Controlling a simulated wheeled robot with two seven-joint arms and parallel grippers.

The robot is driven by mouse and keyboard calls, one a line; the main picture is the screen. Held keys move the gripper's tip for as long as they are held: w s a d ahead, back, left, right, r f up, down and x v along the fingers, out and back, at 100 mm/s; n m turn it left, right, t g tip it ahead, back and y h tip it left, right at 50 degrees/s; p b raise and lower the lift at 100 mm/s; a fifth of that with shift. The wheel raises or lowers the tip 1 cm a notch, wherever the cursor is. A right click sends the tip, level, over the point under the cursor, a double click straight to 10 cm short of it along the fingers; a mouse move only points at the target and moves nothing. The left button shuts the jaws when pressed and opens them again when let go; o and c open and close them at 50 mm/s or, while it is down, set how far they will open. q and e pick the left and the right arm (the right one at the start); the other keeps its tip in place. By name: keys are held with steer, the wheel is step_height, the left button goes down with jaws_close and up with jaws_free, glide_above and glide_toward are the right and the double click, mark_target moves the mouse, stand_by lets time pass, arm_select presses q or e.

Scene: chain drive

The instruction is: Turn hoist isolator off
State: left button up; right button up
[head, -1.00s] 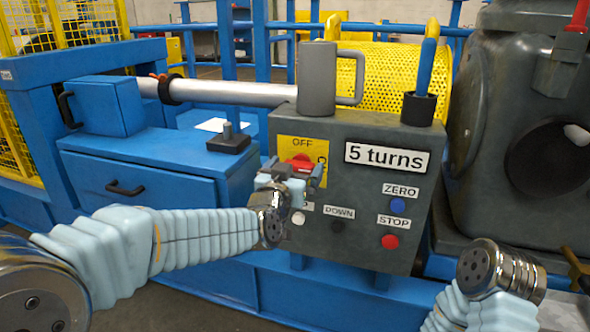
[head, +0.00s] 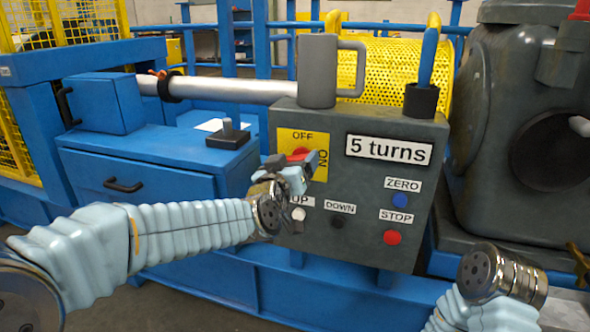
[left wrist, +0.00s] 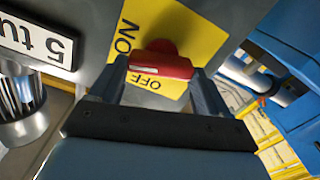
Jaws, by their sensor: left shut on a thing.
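The hoist isolator is a red knob (head: 300,154) on a yellow plate (head: 288,136) at the upper left of a grey control box. OFF is printed above the knob and ON to its right. My left gripper (head: 297,166) is shut on the knob from the front, hiding part of it. In the left wrist view the red knob (left wrist: 162,64) sits between the two fingers, with OFF just under it and ON to its left. The knob's exact pointing direction is hard to tell. My right wrist shows at the lower right, but its fingers do not show.
The box (head: 360,225) carries a 5 turns label (head: 388,148), a blue ZERO button (head: 400,201), a red STOP button (head: 392,237), and UP and DOWN buttons close below my left gripper. A grey mug (head: 318,72) and a dark cup (head: 421,101) stand on top.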

arm_select(q)
steer(key=shift+w+a+f+n+b, duration=0.15)
steer(key=shift+n+b, duration=1.2)
steer(key=shift+n, duration=1.1)
steer(key=shift+s+f+n+b, duration=0.1)
steer(key=shift+n+b, duration=1.2)
steer(key=shift+n, duration=1.1)
steer(key=shift+w+a+f+n+b, duration=0.15)
steer(key=shift+n+b, duration=1.2)
steer(key=shift+n, duration=1.1)
steer(key=shift+s, duration=0.1)
steer(key=o, duration=1)
steer(key=shift+s, duration=0.15)
steer(key=p+v, duration=0.1)
steer(key=v, duration=1.2)
steer(key=shift+s+a+r, duration=0.1)
steer(key=shift+s, duration=0.15)
